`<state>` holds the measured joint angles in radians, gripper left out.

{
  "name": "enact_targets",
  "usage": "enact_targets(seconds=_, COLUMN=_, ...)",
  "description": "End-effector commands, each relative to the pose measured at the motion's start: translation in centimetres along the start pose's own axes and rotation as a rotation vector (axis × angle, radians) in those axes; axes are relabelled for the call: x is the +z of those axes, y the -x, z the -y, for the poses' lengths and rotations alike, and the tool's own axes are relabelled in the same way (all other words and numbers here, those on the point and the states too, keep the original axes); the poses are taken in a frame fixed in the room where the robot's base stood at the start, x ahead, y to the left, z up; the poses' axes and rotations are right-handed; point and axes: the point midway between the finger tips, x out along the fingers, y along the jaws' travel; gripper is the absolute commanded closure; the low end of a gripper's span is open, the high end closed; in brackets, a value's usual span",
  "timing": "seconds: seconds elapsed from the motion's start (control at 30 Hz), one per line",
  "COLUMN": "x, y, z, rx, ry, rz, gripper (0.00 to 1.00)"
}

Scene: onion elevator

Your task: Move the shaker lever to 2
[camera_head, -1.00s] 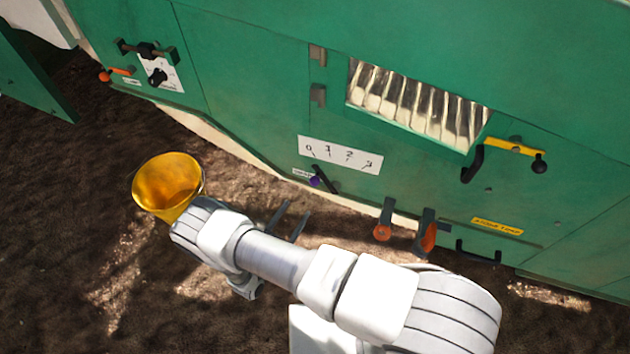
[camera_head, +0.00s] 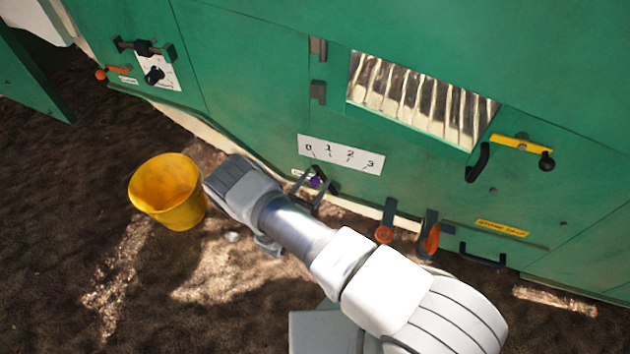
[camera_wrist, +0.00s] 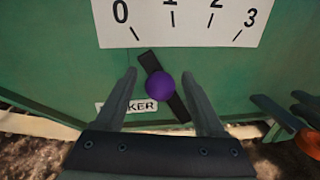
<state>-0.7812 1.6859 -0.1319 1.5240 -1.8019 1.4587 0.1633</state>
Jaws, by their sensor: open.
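The shaker lever is a dark bar with a purple knob (camera_wrist: 161,86), on the green machine panel below a white scale (camera_wrist: 180,22) marked 0 to 3. In the wrist view its upper end tilts left, pointing between 0 and 1. A label ending in "KER" (camera_wrist: 140,106) is partly hidden behind my left finger. My gripper (camera_wrist: 165,92) is open, with one finger on each side of the purple knob. I cannot tell whether either finger touches it. In the head view the purple knob (camera_head: 315,182) and scale (camera_head: 341,154) show beyond my gripper (camera_head: 314,188).
Two orange-ended levers (camera_head: 384,233) (camera_head: 429,238) stand to the right of the shaker lever. A black handle (camera_head: 481,254) is farther right. A yellow bucket (camera_head: 168,192) stands on the soil at left. A slatted window (camera_head: 420,100) is above.

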Motion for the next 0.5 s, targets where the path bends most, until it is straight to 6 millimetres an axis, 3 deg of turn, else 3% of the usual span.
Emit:
enact_targets(seconds=0.07, x=0.0, y=0.02, z=-0.01, rx=0.0, ry=0.0, rz=0.0, gripper=0.33)
enact_targets(seconds=0.43, x=-0.03, y=0.05, z=0.09, rx=-0.002, ry=0.001, rz=0.0, gripper=0.99)
enact_targets(seconds=0.5, x=-0.04, y=0.05, z=0.11, rx=-0.002, ry=0.001, rz=0.0, gripper=1.0)
